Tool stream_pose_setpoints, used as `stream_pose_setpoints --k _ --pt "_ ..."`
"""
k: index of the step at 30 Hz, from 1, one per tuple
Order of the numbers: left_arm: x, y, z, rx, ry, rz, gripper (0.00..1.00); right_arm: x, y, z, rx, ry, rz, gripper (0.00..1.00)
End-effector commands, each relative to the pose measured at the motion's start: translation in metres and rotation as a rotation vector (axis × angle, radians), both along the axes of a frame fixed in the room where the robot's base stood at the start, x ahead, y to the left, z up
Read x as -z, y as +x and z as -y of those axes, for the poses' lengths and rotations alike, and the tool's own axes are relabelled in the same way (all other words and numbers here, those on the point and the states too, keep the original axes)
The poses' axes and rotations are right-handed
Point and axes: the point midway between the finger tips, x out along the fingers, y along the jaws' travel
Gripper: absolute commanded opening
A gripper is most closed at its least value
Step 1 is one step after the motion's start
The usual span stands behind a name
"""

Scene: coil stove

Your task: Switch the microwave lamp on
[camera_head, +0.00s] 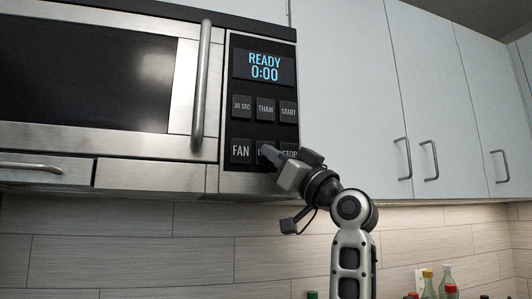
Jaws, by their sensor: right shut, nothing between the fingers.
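The microwave (211,170) is mounted high at the left, with its door shut. Its display (264,66) reads "READY 0:00" in blue. The black control panel has buttons FAN (240,151), 30 SEC, THAW (265,109), START (288,111) and STOP (290,149). The button between FAN and STOP is mostly covered by my right gripper (266,151); only a bit of its label shows. My right gripper is shut and empty, its tip over that middle button. I cannot tell whether it touches. My left gripper is not in view.
The microwave's vertical door handle (202,85) stands out left of the panel. White cabinets (345,90) with metal handles (403,158) fill the right. Several bottles (446,280) stand at the lower right, before the tiled wall (130,245).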

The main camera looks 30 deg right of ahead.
Motion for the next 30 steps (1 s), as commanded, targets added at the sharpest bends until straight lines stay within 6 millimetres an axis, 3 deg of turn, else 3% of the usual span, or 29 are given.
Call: stream_pose_setpoints --k 9,30 --pt "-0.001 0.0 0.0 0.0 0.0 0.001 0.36 0.0 0.002 0.0 0.0 0.0 -0.001 0.0" --pt "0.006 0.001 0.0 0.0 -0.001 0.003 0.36 0.001 -0.017 -0.004 0.001 0.0 0.001 0.0"
